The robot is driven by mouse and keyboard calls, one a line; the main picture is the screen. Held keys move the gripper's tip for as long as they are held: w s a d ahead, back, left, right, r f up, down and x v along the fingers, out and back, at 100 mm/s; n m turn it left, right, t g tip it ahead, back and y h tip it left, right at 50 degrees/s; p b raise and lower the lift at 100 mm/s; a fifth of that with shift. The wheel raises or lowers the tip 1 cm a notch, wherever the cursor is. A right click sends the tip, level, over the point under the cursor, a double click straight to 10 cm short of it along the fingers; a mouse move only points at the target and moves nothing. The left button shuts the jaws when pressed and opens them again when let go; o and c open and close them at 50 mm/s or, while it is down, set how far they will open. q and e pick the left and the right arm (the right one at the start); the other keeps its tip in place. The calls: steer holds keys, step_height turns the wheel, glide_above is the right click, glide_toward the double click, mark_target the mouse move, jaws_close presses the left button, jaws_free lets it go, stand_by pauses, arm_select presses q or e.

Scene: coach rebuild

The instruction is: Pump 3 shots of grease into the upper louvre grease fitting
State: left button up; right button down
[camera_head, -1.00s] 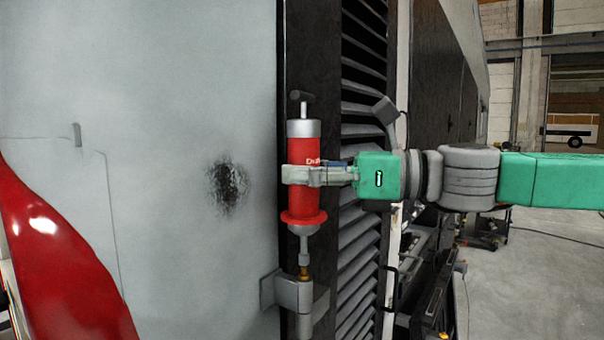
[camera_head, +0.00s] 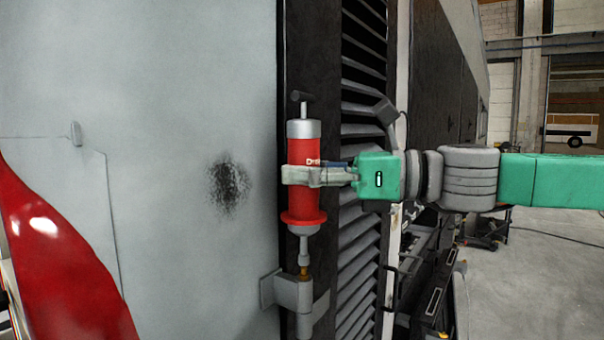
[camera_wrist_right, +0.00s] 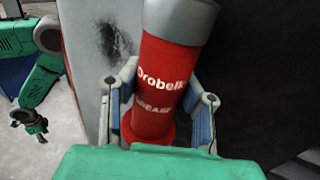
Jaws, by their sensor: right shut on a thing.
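The grease gun (camera_head: 303,205) is a red cylinder with a silver cap, a dark T-handle on a rod at the top and a red flange below. It stands upright in the head view. My right gripper (camera_head: 300,175) is shut around its barrel; the wrist view shows a padded finger on each side of the barrel (camera_wrist_right: 160,85). Its nozzle points down and appears to meet the small brass grease fitting (camera_head: 304,272) on a grey bracket (camera_head: 304,293). My left gripper (camera_wrist_right: 30,122) shows small at the left of the wrist view, away from the gun; its jaws are unclear.
Dark louvre slats (camera_head: 360,200) run just right of the gun. A pale panel (camera_head: 150,90) with a dark smudge (camera_head: 229,186) and a red painted area (camera_head: 60,250) fills the left. Open floor (camera_head: 530,270) lies at the right.

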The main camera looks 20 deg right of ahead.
steer(key=shift+f+b, duration=0.7)
steer(key=shift+f, duration=0.2)
stand_by(0.4)
steer(key=shift+r, duration=0.15)
steer(key=shift+r+p, duration=0.75)
steer(key=shift+p, duration=0.1)
steer(key=shift+r, duration=0.15)
steer(key=shift+r+p, duration=2.15)
steer(key=shift+r, duration=0.35)
glide_toward(302, 133)
steer(key=a, duration=0.3)
steer(key=shift+w, duration=0.25)
